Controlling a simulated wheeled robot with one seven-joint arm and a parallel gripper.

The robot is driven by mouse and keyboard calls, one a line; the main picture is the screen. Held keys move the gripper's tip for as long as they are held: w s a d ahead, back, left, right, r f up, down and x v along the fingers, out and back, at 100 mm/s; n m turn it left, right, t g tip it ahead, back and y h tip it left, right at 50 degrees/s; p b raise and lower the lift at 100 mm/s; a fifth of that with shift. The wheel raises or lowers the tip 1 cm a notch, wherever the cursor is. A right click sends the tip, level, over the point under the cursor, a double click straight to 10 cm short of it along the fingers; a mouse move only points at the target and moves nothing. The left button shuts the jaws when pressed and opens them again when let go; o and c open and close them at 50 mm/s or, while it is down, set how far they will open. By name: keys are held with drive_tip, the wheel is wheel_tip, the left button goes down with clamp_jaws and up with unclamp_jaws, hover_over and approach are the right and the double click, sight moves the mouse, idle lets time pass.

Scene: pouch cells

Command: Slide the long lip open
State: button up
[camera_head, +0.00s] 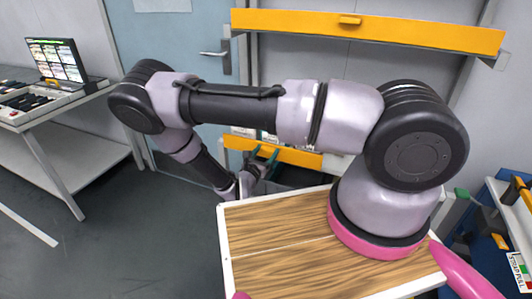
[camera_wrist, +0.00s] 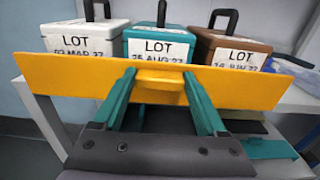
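In the wrist view a long orange lip (camera_wrist: 70,80) runs across the front of a shelf. A small orange pull (camera_wrist: 160,82) sticks out at its middle. My gripper (camera_wrist: 160,78) has its two teal fingers wide apart, with their tips at either side of the pull. I cannot tell whether they touch it. In the head view my gripper (camera_head: 262,158) is low, near the lower orange lip (camera_head: 300,157), which my arm partly hides. An upper orange lip (camera_head: 420,36) with its own pull (camera_head: 350,20) spans the rack above.
Behind the lip stand a white box (camera_wrist: 85,38), a teal box (camera_wrist: 158,44) and a brown box (camera_wrist: 228,48), each with a handle and LOT label. A door (camera_head: 180,50) is behind my arm. A bench with trays (camera_head: 50,105) stands left; open floor lies between.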

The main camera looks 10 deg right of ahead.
clamp_jaws()
wheel_tip(320, 180, down, 6)
drive_tip(key=shift+f, duration=0.25)
drive_tip(key=o, duration=0.8)
unclamp_jaws()
drive_tip(key=v, duration=1.1)
